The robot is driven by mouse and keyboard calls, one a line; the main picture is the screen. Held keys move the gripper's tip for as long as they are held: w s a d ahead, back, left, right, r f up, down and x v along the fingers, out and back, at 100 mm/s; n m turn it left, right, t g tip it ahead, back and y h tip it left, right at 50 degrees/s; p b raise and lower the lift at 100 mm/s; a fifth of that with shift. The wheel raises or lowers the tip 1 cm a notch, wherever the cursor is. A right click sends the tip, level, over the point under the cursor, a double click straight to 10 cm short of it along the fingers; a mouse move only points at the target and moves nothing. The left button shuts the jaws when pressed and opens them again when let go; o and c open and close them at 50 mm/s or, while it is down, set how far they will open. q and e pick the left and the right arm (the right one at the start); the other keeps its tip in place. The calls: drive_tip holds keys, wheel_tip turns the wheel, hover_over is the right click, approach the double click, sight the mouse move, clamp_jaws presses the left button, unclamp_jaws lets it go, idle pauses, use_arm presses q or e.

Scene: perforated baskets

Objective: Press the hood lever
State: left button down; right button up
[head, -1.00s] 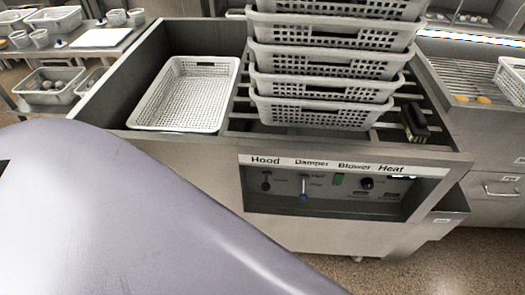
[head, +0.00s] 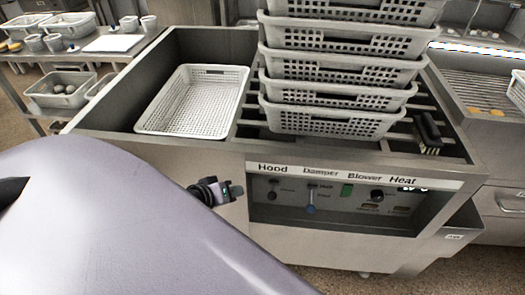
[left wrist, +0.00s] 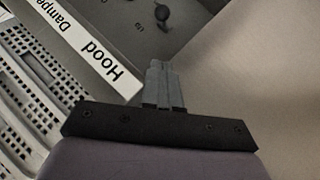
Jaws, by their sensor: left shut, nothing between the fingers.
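The Hood lever (head: 272,190) is a small dark knob under the "Hood" label at the left end of the recessed control panel (head: 345,229). A dark lever, likely the same one, shows near the top of the left wrist view (left wrist: 162,14). My left gripper (head: 237,190) is just left of the panel opening, apart from the lever. In the left wrist view its fingers (left wrist: 156,66) are together and empty, pointing toward the lever. My left arm hides the lower left of the head view. My right gripper is not in view.
A white basket (head: 165,128), stacked baskets (head: 335,122) and a dark brush (head: 430,130) sit above.

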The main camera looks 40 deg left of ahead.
use_arm(q)
drive_tip(key=shift+a+r+n, duration=0.3)
drive_tip(key=shift+w, duration=0.1)
drive_tip(key=b, duration=0.2)
approach(273, 190)
drive_tip(key=w+a, duration=0.2)
drive_tip(key=shift+w+d+f, duration=0.2)
drive_tip(key=shift+d+f, duration=0.35)
drive_tip(key=shift+d, duration=0.05)
drive_tip(key=shift+w+d+f, duration=0.25)
drive_tip(key=shift+d+f, duration=0.25)
drive_tip(key=shift+d, duration=0.05)
